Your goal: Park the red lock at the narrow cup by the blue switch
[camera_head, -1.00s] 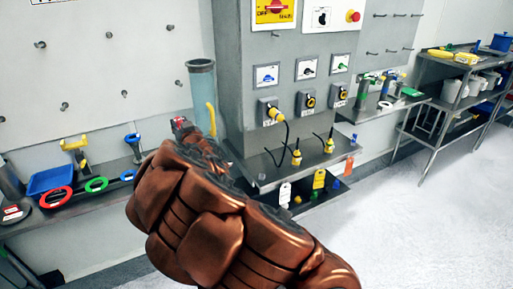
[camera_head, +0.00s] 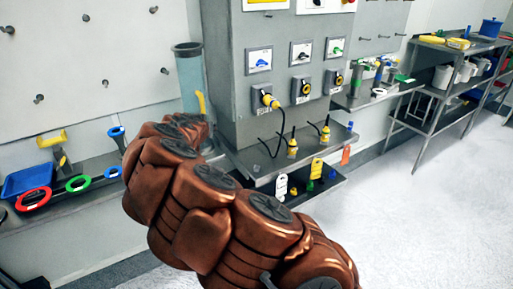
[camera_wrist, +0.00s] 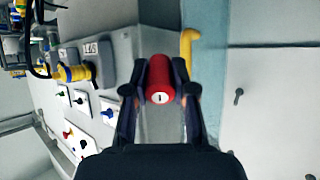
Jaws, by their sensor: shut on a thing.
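My gripper (camera_wrist: 160,90) is shut on the red lock (camera_wrist: 159,82), a short red cylinder with a white "1" label on its end, in the wrist view. In the head view my arm hides both gripper and lock. The blue switch (camera_head: 259,60) is on a white plate at the upper left of the grey cabinet front; a blue switch also shows in the wrist view (camera_wrist: 107,113), left of the lock. A small clear cup-like thing (camera_head: 256,169) stands on the cabinet's ledge; I cannot tell whether it is the narrow cup.
A tall blue-grey tube (camera_head: 188,75) with a yellow handle (camera_head: 200,103) stands left of the cabinet (camera_head: 225,105). Yellow plugs (camera_head: 292,147) and cables sit along the ledge (camera_head: 240,160). A blue tray (camera_head: 28,181) and coloured rings (camera_head: 78,184) lie at left. The floor at right is clear.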

